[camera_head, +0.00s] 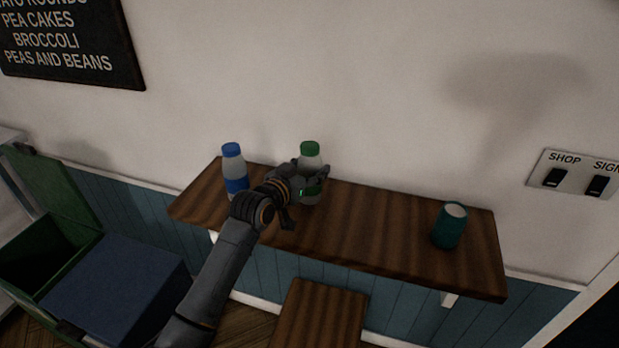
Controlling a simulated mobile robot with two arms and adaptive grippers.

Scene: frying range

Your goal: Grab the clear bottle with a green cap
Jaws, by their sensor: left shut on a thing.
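The clear bottle with a green cap (309,158) stands upright on the wooden wall shelf (390,233), near the wall. My left gripper (310,184) reaches in from the left and is shut on the bottle around its middle. The gripper hides part of the bottle's body; its cap and upper part show above the fingers. I cannot tell whether the bottle's base touches the shelf. My right gripper is not in view.
A clear bottle with a blue cap (233,163) stands to the left, close to my left arm. A teal can (449,226) stands at the shelf's right. A wooden stool (318,318) is below.

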